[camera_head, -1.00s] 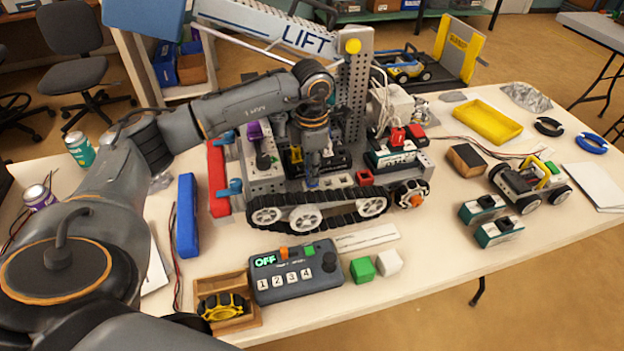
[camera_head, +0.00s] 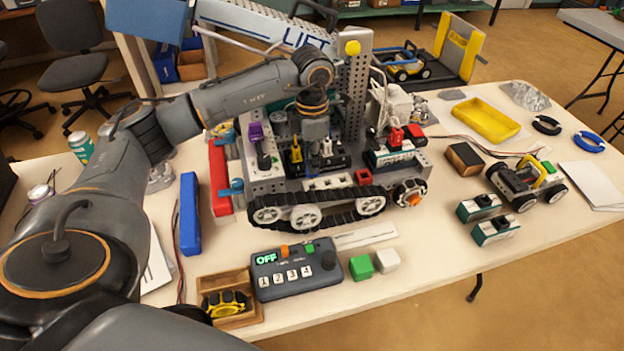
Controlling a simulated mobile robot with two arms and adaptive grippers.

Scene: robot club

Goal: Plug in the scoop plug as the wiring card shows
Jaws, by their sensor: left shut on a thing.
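My left gripper (camera_head: 315,143) reaches over the tracked robot (camera_head: 315,212) and points down above its deck. It is shut on a small plug, which is mostly hidden and hard to make out. A black socket block (camera_head: 335,163) lies below the gripper. A yellow plug (camera_head: 296,154) and a small white plug (camera_head: 327,148) show beside the fingers; I cannot tell how well they are seated. A purple plug (camera_head: 255,131) stands at the deck's left. A printed white sheet (camera_head: 157,268) lies partly behind my left arm; its marks are unreadable. My right gripper is out of view.
A grey control box (camera_head: 297,271) reading OFF stands in front, beside green (camera_head: 361,267) and white (camera_head: 387,260) cubes. A perforated upright (camera_head: 354,100) and a boom rise behind the gripper. A red part (camera_head: 406,135) and cables stand right.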

